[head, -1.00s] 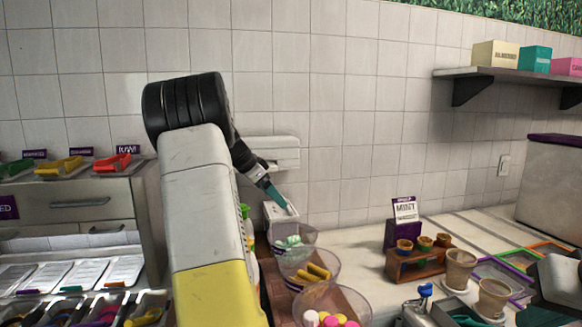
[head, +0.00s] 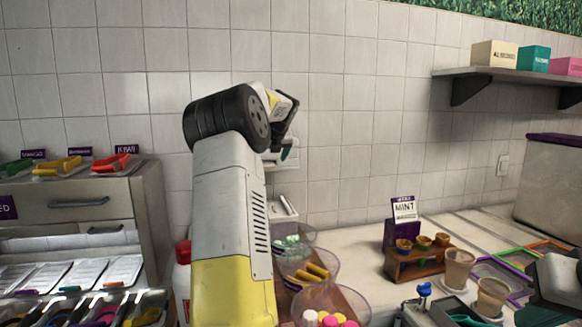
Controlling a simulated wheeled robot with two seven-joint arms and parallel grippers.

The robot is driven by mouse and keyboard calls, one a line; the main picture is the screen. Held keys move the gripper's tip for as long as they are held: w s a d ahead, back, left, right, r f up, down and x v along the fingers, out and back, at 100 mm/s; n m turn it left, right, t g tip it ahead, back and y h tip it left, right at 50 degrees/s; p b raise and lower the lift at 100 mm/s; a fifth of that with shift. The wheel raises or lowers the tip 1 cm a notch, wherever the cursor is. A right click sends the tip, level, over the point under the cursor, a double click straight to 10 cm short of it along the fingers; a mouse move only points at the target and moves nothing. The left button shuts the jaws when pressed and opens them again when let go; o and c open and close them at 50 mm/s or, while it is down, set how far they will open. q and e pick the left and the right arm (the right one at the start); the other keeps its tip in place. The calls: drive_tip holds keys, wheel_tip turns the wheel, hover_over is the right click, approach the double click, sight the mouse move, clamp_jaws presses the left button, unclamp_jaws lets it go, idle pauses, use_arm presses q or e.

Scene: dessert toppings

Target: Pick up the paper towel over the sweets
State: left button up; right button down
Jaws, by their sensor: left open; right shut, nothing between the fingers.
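A white holder (head: 284,207) with what looks like paper towel stands against the tiled wall, just behind the bowls of sweets. A pale dispenser (head: 287,160) on the wall above it is partly hidden by my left gripper. My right gripper (head: 540,316) seems to be low at the right edge, shut and partly cut off.
Two tan cups (head: 460,268) are nearby. A red-capped bottle (head: 183,252) stands beside my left arm. A steel drawer unit (head: 85,205) is at left. A shelf (head: 505,75) hangs at right.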

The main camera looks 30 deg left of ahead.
sight(267, 165)
use_arm(q)
drive_tip(key=x, duration=0.4)
drive_tip(key=shift+w+a+f, duration=0.1)
drive_tip(key=shift+w+f, duration=0.05)
drive_tip(key=shift+c, duration=0.5)
drive_tip(key=c, duration=1.4)
drive_tip(key=shift+c, duration=0.2)
